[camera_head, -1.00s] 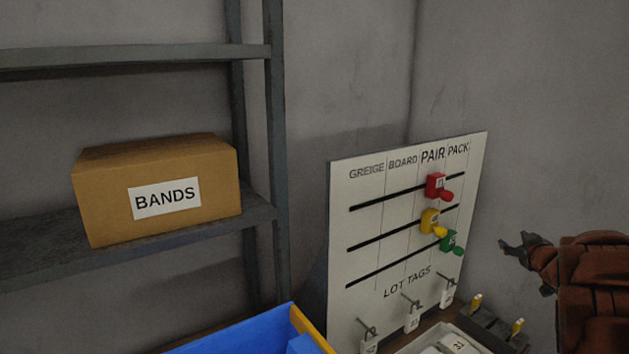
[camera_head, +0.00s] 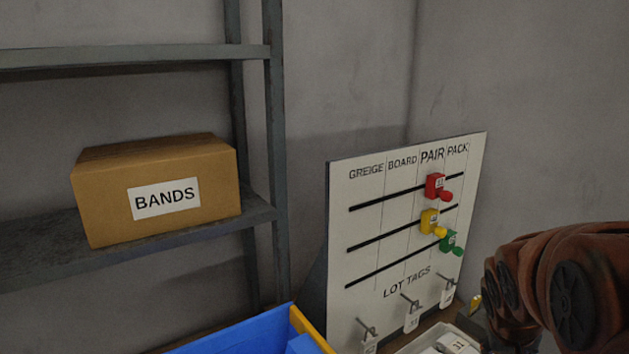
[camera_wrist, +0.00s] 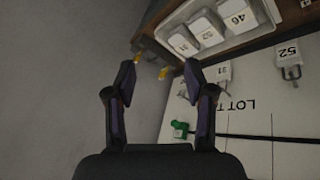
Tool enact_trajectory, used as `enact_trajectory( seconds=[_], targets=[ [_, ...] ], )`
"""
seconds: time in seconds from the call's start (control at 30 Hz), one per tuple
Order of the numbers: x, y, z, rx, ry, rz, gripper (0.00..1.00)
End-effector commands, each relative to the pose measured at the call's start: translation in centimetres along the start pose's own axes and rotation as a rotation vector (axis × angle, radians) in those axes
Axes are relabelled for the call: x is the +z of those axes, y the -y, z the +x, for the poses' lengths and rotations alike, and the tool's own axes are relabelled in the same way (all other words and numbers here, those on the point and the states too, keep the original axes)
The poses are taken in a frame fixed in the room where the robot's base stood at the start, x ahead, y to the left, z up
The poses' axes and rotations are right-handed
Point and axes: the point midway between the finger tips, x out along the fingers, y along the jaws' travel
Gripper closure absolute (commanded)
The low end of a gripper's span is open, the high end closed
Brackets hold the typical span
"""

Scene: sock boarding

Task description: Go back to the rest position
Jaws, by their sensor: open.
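My gripper (camera_wrist: 158,82) shows in the wrist view with its two fingers apart and nothing between them. Part of the board and the tray of tags lie beyond it. In the head view my arm is at the lower right and the gripper itself is out of sight. The white lot board (camera_head: 340,220) stands upright with columns GREIGE, BOARD, PAIR and PACK. A red slider (camera_head: 435,186) and a yellow slider (camera_head: 429,221) are around the PAIR column. A green slider (camera_head: 447,241) is farther right on the lowest slot; it also shows in the wrist view (camera_wrist: 180,130).
Tags hang on hooks (camera_head: 411,314) along the board's bottom. A tray (camera_head: 415,345) of numbered tags sits in front. A blue bin (camera_head: 230,338) is at the bottom. A BANDS box (camera_head: 150,180) rests on the grey shelf (camera_head: 150,247) at left. Bare wall lies right of the board.

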Motion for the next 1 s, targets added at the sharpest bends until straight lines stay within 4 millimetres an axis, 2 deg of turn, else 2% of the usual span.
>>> enact_trajectory(
  seconds=[0.1,0.3,0.4,0.5,0.67,1.0],
  targets=[
    [6.2,3.4,-2.1,-0.078,0.133,-0.04,0.46],
    [16.1,7.8,-6.0,-0.207,0.353,-0.141,0.46],
    [20.0,9.1,-7.6,-0.257,0.436,-0.19,0.46],
    [22.5,9.8,-8.8,-0.289,0.493,-0.226,0.46],
    [23.9,10.1,-9.5,-0.308,0.524,-0.248,0.46],
    [23.9,10.1,-9.4,-0.307,0.525,-0.247,0.46]
  ],
)
